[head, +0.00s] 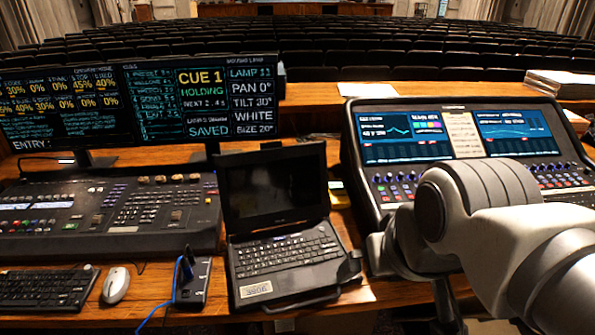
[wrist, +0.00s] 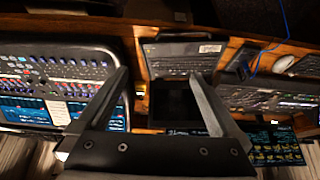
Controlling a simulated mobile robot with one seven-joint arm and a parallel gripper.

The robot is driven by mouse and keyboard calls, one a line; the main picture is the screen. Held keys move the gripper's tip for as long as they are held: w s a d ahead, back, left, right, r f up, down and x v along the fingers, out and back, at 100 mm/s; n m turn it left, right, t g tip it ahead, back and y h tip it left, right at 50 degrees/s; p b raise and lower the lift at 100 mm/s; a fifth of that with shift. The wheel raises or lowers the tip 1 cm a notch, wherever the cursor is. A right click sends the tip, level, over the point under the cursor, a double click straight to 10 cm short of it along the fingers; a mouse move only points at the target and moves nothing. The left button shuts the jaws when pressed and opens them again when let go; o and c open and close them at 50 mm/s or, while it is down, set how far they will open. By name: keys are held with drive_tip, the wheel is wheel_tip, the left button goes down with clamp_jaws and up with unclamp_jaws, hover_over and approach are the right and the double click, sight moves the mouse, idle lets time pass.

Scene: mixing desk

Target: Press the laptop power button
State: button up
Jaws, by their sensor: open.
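The open black laptop (head: 285,258) stands on the wooden desk in the middle of the head view, its screen (head: 273,188) dark. In the wrist view the picture is turned over, and the laptop (wrist: 180,60) shows between and beyond my fingers, with its keyboard above the dark screen. The power button is too small to make out in either view. My gripper (wrist: 159,76) is open and empty, with its two dark fingers wide apart, and no contact with the laptop shows. In the head view my arm comes in from the right, and I cannot clearly make out the fingers.
A mixing console (head: 455,135) with lit screens stands right of the laptop. A lighting console (head: 110,215) and monitors (head: 225,98) stand to the left. A mouse (head: 116,285), a keyboard (head: 45,288) and a small black device with a blue cable (head: 193,283) lie at the front left.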

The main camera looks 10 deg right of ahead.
clamp_jaws()
idle(0.3)
idle(1.2)
